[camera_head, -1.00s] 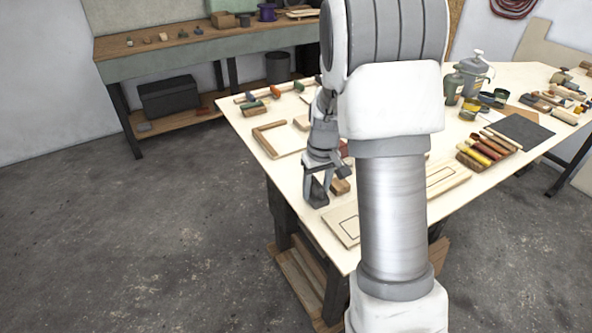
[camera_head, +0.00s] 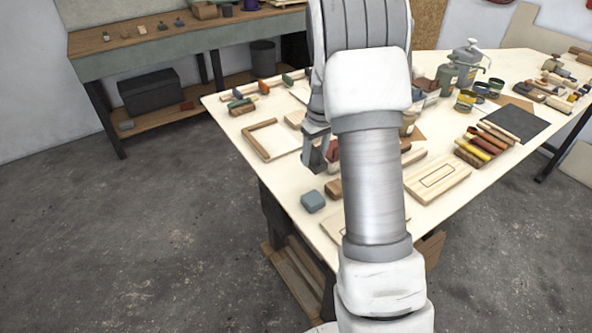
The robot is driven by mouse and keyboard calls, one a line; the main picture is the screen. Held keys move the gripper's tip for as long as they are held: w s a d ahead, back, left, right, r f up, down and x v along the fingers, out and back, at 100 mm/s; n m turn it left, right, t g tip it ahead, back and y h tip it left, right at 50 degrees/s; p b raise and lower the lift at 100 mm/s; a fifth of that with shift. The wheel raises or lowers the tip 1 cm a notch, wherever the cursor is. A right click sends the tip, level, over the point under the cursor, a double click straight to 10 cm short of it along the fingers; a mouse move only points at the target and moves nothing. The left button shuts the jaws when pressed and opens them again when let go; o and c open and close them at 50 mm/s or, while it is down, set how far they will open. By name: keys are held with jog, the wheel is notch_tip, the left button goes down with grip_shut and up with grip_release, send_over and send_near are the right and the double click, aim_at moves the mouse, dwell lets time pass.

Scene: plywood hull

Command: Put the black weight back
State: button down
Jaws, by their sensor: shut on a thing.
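My gripper (camera_head: 314,152) is shut on a dark block, which looks like the black weight (camera_head: 313,161). It holds the block over the left part of the plywood table (camera_head: 272,182), seemingly above the top. The gripper is small in view, and my own arm hides much of what lies to its right. A blue-grey block (camera_head: 313,201) sits on the table just below the gripper in the picture, apart from it.
A wooden frame (camera_head: 262,151) lies left of the gripper. A small wooden block (camera_head: 333,189) lies beside the blue-grey block. A panel (camera_head: 438,181), coloured tools (camera_head: 480,146) and a dark mat (camera_head: 515,123) lie to the right. A side bench (camera_head: 190,48) stands behind.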

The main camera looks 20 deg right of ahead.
jog(key=w+a+f, duration=0.2)
jog(key=w+a, duration=0.1)
jog(key=a, duration=0.1)
jog(key=shift+f, duration=0.4)
jog(key=shift+f+p, duration=0.3)
jog(key=shift+f, duration=1.75)
jog(key=shift+f, duration=0.2)
jog(key=shift+c, duration=1.2)
grip_release()
jog(key=shift+s, duration=0.1)
